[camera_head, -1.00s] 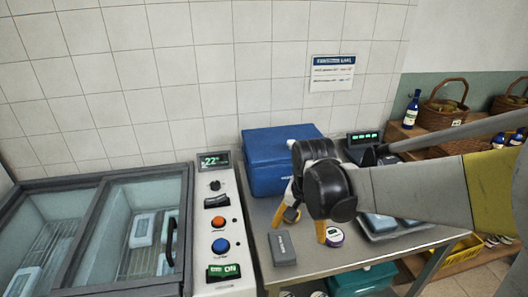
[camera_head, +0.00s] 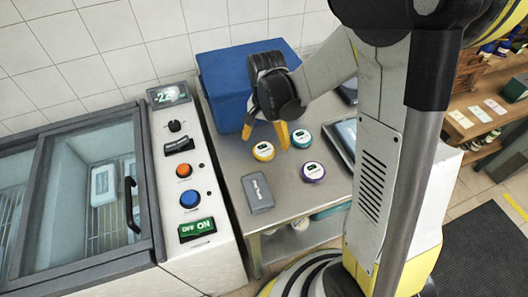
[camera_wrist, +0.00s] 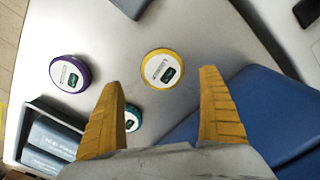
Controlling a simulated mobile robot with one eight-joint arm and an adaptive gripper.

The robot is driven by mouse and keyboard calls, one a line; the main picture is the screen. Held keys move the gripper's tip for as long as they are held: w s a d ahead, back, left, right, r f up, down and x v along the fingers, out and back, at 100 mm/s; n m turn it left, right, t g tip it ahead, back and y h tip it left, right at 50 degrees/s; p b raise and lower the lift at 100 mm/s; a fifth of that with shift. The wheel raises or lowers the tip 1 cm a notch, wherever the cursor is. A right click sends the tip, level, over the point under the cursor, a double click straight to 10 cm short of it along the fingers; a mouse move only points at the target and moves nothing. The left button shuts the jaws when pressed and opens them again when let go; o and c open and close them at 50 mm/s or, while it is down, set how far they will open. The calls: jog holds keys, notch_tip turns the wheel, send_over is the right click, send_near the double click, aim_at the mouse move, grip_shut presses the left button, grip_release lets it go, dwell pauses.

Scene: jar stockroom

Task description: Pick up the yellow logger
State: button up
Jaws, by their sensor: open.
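The yellow logger (camera_head: 263,151) is a round puck with a white face and a small dark display. It lies flat on the steel table (camera_head: 229,168) in front of the blue cool box. In the wrist view the yellow logger (camera_wrist: 163,69) lies just beyond the gap between my fingertips. My gripper (camera_head: 265,132) is open, fingers pointing down, above the table close to the yellow logger. Its yellow fingers (camera_wrist: 160,85) are apart with nothing between them. A purple logger (camera_head: 313,171) and a teal logger (camera_head: 301,138) lie nearby; my left finger partly hides the teal one in the wrist view.
The blue cool box (camera_head: 225,85) stands behind the loggers, close to my gripper. A tray (camera_head: 343,140) is at right. The chest freezer (camera_head: 85,190) and its control panel (camera_head: 182,165) stand left.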

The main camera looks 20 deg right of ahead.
aim_at(264, 149)
jog(key=f, duration=0.1)
jog(key=f+b, duration=0.1)
jog(key=f, duration=0.1)
jog(key=f+b, duration=0.1)
jog(key=shift+w+a+f, duration=0.1)
jog(key=shift+a+f, duration=0.15)
jog(key=shift+f, duration=0.1)
jog(key=shift+r, duration=0.1)
jog(key=c, duration=1.3)
jog(key=shift+r, duration=0.1)
